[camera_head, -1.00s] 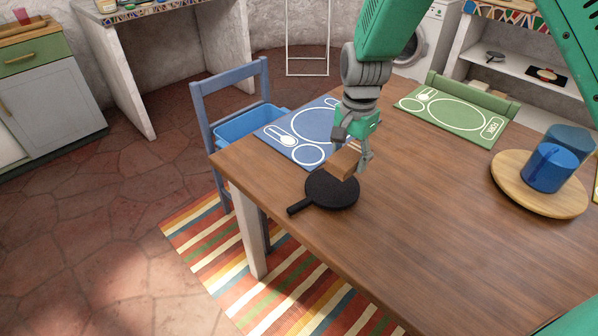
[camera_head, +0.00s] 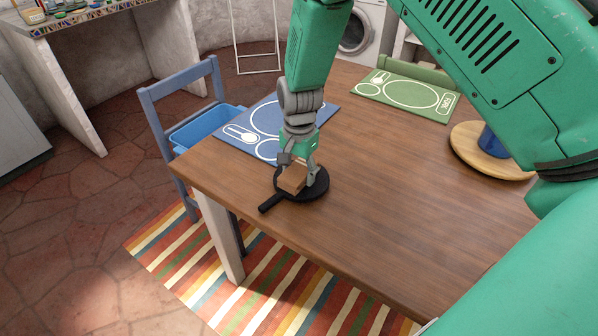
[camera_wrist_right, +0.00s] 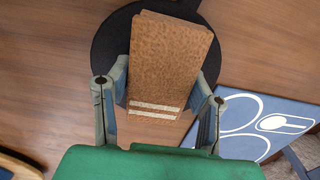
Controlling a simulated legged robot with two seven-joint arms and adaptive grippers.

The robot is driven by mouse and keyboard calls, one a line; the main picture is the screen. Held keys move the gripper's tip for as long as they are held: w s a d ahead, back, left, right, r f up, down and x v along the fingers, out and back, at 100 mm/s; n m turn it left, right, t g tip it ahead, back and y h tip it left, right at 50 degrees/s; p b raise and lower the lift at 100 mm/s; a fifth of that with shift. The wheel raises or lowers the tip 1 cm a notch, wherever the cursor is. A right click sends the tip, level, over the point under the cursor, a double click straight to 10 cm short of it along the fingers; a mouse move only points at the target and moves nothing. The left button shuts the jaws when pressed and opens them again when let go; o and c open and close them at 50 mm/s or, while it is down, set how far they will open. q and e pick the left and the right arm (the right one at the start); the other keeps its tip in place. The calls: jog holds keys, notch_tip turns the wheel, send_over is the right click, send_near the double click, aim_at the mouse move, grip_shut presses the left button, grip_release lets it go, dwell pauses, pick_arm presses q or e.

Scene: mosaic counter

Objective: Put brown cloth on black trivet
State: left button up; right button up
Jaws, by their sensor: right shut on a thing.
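The brown cloth (camera_head: 293,180) is a folded block with pale stripes at one end. My right gripper (camera_head: 299,171) is shut on it, with one finger on each side. In the right wrist view the cloth (camera_wrist_right: 168,65) fills the space between the fingers (camera_wrist_right: 160,95). The black trivet (camera_head: 315,189) is a round pan-shaped piece with a short handle, lying near the table's left corner. The cloth is over the trivet; whether it touches is hard to tell. In the right wrist view the trivet (camera_wrist_right: 105,50) shows behind the cloth on both sides. My left gripper is not in view.
The wooden table (camera_head: 390,210) is clear in front and to the right of the trivet. A blue placemat (camera_head: 240,135) lies behind the trivet, a green one (camera_head: 410,93) farther back. A round wooden board (camera_head: 470,158) with a blue cup (camera_head: 492,143) is at right. A blue chair (camera_head: 150,100) stands at left.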

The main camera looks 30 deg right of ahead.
aim_at(302, 168)
jog(key=shift+r, duration=0.1)
jog(key=o, duration=1)
jog(key=shift+d, duration=0.25)
jog(key=shift+o, duration=0.6)
jog(key=shift+d+f, duration=0.25)
jog(key=shift+d, duration=0.05)
jog(key=shift+a+r, duration=0.25)
jog(key=shift+r, duration=0.15)
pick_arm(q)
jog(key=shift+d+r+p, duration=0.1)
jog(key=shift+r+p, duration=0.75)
pick_arm(e)
notch_tip(302, 168, up, 12)
jog(key=shift+f, duration=0.2)
